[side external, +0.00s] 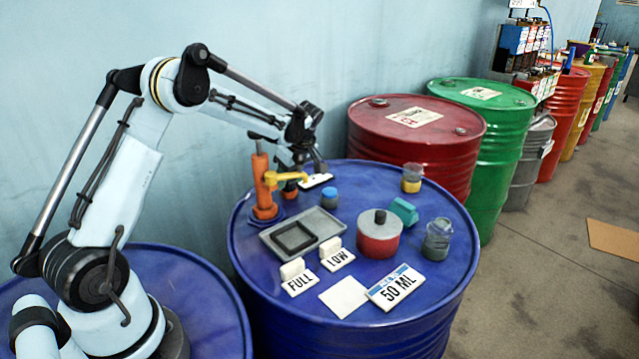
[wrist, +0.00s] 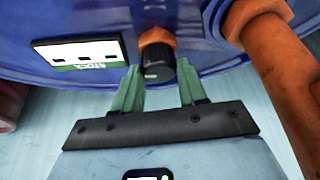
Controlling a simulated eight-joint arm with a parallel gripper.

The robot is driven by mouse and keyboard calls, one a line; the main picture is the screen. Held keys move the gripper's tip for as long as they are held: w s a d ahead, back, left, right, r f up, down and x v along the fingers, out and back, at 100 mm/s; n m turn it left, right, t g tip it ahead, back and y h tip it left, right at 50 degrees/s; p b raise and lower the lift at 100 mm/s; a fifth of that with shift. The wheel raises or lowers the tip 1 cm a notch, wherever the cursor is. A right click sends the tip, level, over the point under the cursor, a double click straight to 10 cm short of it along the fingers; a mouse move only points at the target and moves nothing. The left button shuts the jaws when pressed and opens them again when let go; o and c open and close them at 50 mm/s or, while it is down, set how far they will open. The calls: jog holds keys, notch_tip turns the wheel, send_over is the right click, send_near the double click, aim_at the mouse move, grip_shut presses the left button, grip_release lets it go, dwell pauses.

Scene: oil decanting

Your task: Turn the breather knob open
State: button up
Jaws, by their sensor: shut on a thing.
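The breather knob (wrist: 159,64) is black and ribbed with a pale mark on its face, and sits on an orange fitting (wrist: 155,37) on the blue drum top. In the wrist view it lies between the two green fingers of my gripper (wrist: 158,76), which is shut on it. In the side view my gripper (side external: 314,165) is low over the drum's far side, and the orange-red fitting (side external: 290,188) shows under the yellow spout. The knob is mostly hidden there. A white card (wrist: 80,52) with a green strip stands beside the knob; its text is too small to read.
An orange hand pump (side external: 263,187) with a yellow spout stands close beside the knob. The blue drum (side external: 345,335) also bears a grey tray (side external: 325,220), a red-and-grey pot (side external: 379,238), jars, and FULL, LOW and 50 ML cards. Red and green drums stand behind.

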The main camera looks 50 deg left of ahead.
jog(key=o, duration=1.1)
jog(key=shift+c, duration=0.2)
jog(key=v, duration=1.2)
jog(key=shift+r, duration=0.1)
jog(key=s+d+r+m+t+h, duration=0.2)
jog(key=s+d+r+m+t, duration=0.35)
jog(key=d+m, duration=0.4)
jog(key=s+d+f+m+t+h, duration=0.2)
jog(key=s+d+f+m, duration=0.4)
jog(key=s+d+m, duration=0.3)
jog(key=shift+s+m+h, duration=0.3)
jog(key=shift+s+m, duration=0.45)
jog(key=shift+s, duration=0.45)
